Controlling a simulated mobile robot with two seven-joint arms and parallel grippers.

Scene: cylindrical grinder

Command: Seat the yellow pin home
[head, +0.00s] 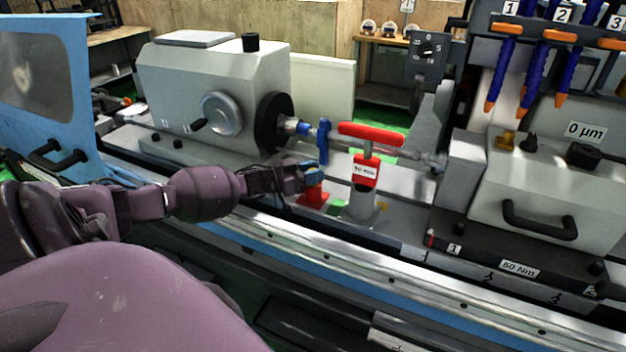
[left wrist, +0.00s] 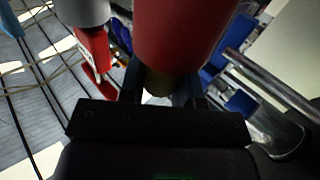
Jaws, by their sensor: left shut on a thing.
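My left gripper (head: 312,176) is at the red part (head: 313,194) in front of the spindle line, just left of the red T-handle. In the left wrist view my left gripper (left wrist: 158,95) is shut on a dull yellow-brown piece (left wrist: 158,82), which joins a large red cylinder (left wrist: 185,30). This piece may be the yellow pin; the dim light leaves that unsure. The fingers hide most of it, and I cannot tell how deep it sits. A small yellow patch (head: 383,206) shows beside the T-handle's base. My right gripper is not in view.
The red T-handle (head: 371,136) with a labelled red sleeve stands close right of my left gripper. A blue clamp (head: 323,142) sits on the shaft behind. The grey headstock (head: 215,90) is at left, the tailstock (head: 550,195) at right. The blue door (head: 42,90) stands far left.

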